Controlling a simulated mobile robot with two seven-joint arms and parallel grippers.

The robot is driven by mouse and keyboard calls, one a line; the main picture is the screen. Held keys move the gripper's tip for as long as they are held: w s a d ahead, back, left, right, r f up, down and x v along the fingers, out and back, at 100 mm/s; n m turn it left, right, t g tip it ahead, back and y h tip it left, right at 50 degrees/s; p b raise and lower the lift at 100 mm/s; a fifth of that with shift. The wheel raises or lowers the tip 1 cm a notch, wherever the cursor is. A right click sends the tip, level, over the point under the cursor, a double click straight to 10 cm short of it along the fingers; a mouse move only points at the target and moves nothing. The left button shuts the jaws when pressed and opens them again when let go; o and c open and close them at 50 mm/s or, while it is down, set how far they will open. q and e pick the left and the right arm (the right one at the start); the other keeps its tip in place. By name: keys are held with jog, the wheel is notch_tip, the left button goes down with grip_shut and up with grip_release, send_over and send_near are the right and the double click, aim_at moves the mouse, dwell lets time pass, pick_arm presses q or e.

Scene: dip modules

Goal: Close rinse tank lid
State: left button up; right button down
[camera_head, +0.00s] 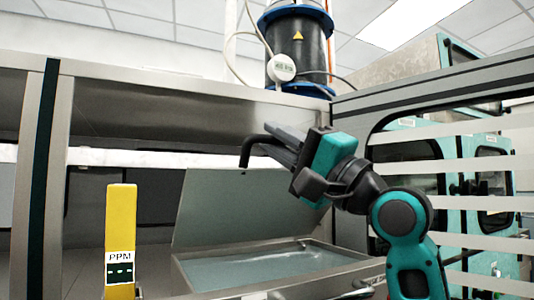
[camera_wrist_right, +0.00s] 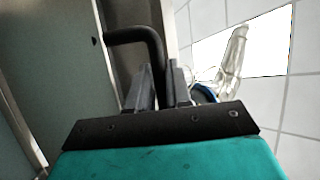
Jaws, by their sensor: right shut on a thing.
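The rinse tank (camera_head: 275,262) is a steel basin with liquid in it, set in the bench. Its grey lid (camera_head: 215,210) stands raised and tilted behind the basin. A black bent handle (camera_head: 248,148) sits at the lid's top edge. My right gripper (camera_head: 275,142) is shut on the handle. In the right wrist view, the handle (camera_wrist_right: 140,35) curves down between the two fingers (camera_wrist_right: 160,85), and the lid (camera_wrist_right: 50,70) fills the left side. My left gripper is not in view.
A yellow PPM meter (camera_head: 121,235) stands at the left front of the tank. A steel hood frame (camera_head: 190,110) spans above. A black cylinder with blue flanges (camera_head: 298,50) stands on top. A striped glass panel (camera_head: 460,190) is at the right, beside my right arm.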

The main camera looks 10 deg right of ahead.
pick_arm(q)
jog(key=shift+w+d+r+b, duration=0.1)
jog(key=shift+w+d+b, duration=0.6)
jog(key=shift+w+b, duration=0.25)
pick_arm(e)
jog(key=shift+s+d+f+n+y, duration=0.2)
jog(key=shift+s+f+n+y, duration=0.1)
jog(key=shift+s+f+y, duration=0.25)
jog(key=shift+s+d+f+n+y, duration=0.15)
jog(key=shift+s+f+n+y, duration=0.15)
jog(key=shift+s+f+y, duration=0.2)
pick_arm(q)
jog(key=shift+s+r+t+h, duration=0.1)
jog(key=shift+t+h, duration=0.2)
pick_arm(e)
jog(key=c, duration=1.2)
grip_release()
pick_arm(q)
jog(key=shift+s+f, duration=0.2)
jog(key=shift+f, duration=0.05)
pick_arm(e)
jog(key=shift+o, duration=0.4)
